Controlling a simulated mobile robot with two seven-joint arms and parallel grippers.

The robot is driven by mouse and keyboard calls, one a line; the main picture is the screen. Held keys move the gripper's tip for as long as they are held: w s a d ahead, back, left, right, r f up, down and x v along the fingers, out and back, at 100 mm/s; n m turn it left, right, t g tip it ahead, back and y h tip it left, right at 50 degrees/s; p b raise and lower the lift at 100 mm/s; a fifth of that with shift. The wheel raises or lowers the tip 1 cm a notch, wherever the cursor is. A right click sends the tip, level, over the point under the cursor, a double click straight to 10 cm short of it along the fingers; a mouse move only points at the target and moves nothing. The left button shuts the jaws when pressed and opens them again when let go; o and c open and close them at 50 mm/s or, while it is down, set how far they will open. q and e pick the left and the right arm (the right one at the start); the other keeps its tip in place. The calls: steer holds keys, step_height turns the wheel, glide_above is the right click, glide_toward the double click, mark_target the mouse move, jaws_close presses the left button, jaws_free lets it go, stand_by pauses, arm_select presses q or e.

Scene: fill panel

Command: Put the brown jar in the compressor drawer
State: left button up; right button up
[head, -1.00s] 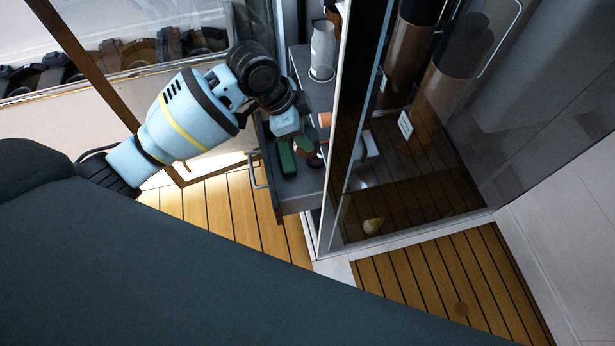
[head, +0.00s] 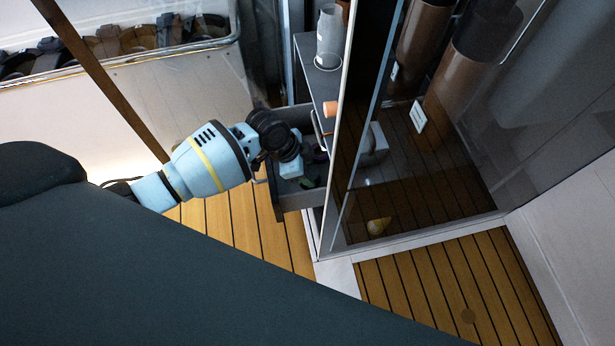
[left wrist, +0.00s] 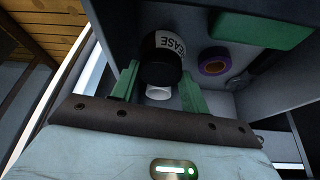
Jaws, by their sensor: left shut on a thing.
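A dark brown jar (left wrist: 162,62) with a white label ending in "EASE" sits between the green fingers of my left gripper (left wrist: 158,88) in the left wrist view. My left gripper is shut on it. In the head view my left gripper (head: 300,178) points down into the open grey drawer (head: 300,201), and the jar is hard to make out there. The drawer also shows in the left wrist view (left wrist: 222,102), with a purple tape roll (left wrist: 214,62) and a green item (left wrist: 262,31) beyond the fingers. My right gripper is not in view.
Above the drawer, a shelf (head: 312,78) bears a clear white bottle (head: 329,38). An orange cylinder (head: 331,108) shows near the shelf edge. A glass panel (head: 395,180) stands just right of the drawer. Wooden floor (head: 225,215) lies clear in front.

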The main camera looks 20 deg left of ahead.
arm_select(q)
steer(key=shift+f, duration=0.4)
step_height(320, 180, down, 3)
steer(key=shift+f+b, duration=0.2)
steer(key=shift+b, duration=0.5)
steer(key=shift+f, duration=0.15)
steer(key=o, duration=0.8)
